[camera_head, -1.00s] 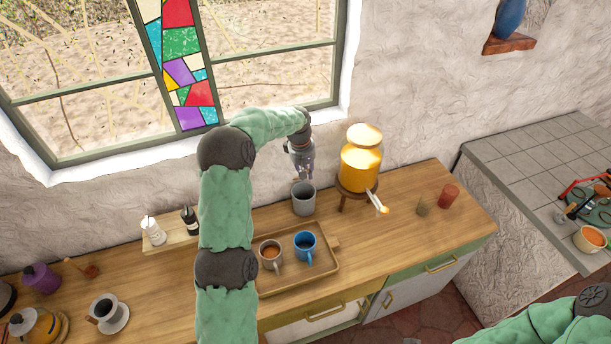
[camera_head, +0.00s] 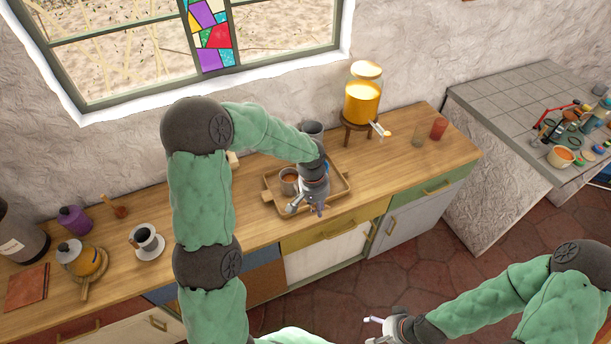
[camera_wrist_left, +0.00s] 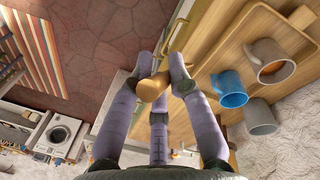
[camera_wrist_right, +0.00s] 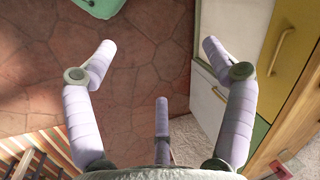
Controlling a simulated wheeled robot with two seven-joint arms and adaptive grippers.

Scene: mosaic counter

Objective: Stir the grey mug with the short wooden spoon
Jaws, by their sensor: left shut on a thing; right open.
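The grey mug (camera_head: 289,184) with brown contents stands upright on a wooden tray (camera_head: 272,204); it also shows in the left wrist view (camera_wrist_left: 266,50). My left gripper (camera_head: 308,207) is in front of it, above the tray's front side. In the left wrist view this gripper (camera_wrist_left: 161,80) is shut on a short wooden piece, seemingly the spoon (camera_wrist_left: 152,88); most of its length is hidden. The spoon is apart from the mug. A blue mug (camera_wrist_left: 229,90) on the tray is mostly hidden in the head view. My right gripper (camera_wrist_right: 153,55) is open and empty over the floor.
A plain grey pot (camera_head: 313,130) stands behind the tray. A yellow dispenser (camera_head: 362,103) on a wooden stand is to its right, with a glass and a red cup (camera_head: 438,128) beyond. A cup on a saucer (camera_head: 149,253) is at left.

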